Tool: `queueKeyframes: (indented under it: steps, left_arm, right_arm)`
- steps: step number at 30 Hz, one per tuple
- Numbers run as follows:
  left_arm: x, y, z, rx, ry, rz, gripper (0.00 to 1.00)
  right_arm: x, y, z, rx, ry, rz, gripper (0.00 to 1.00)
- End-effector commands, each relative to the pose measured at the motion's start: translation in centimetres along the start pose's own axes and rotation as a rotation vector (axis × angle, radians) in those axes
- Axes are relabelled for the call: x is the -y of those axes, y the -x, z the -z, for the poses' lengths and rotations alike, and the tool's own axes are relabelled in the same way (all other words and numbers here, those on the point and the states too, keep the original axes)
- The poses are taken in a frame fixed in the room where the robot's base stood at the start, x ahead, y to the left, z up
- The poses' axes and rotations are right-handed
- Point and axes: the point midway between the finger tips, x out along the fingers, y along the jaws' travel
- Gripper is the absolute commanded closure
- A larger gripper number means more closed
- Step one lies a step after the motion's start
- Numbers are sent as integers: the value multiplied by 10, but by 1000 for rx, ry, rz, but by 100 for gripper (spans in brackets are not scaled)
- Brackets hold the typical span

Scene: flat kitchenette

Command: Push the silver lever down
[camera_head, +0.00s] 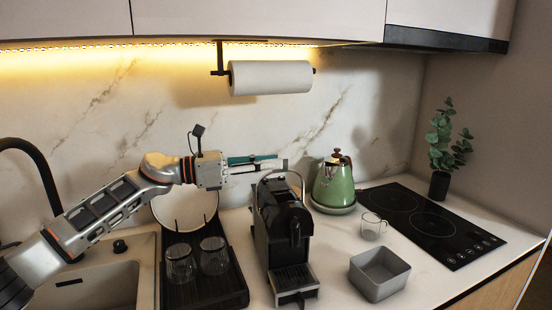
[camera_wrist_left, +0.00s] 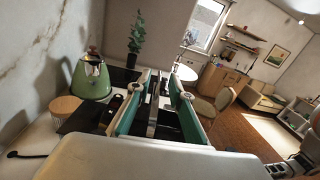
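The black coffee machine (camera_head: 284,225) stands on the counter in the middle of the head view. Its silver lever (camera_head: 262,184) is raised and arches over the top of the machine. My left gripper (camera_head: 283,164) is level, just above and behind the arch in the picture, with its fingers pointing right. In the left wrist view, the two green-padded fingers of my left gripper (camera_wrist_left: 162,80) stand apart with a gap between them. Dark parts show in the gap, but I cannot tell whether the lever is among them, or whether the gripper touches it. My right gripper is not in view.
A green kettle (camera_head: 334,186) stands right of the machine, near the black hob (camera_head: 433,222). A glass cup (camera_head: 373,227) and a grey square container (camera_head: 379,274) are at front right. Two glasses stand on a dark rack (camera_head: 207,293) at left. A paper towel roll (camera_head: 271,77) hangs above.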

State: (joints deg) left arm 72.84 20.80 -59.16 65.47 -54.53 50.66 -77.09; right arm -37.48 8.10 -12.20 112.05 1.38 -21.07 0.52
Motion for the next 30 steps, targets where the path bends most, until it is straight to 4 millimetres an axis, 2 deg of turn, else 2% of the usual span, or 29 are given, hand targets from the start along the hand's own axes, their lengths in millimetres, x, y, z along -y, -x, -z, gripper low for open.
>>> queueKeyframes:
  steps: [3,6,15,18,30]
  left_arm:
    - [0,-14,-1,1,-1,0,79]
    - [0,-19,0,0,-1,-1,79]
    - [0,-21,0,0,-1,-1,79]
    - [0,-21,0,0,-1,-1,100]
    - [4,-21,2,1,-33,0,100]
  right_arm:
    - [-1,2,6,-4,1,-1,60]
    - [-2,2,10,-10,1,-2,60]
    - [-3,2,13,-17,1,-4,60]
    - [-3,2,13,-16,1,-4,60]
    - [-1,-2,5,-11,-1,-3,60]
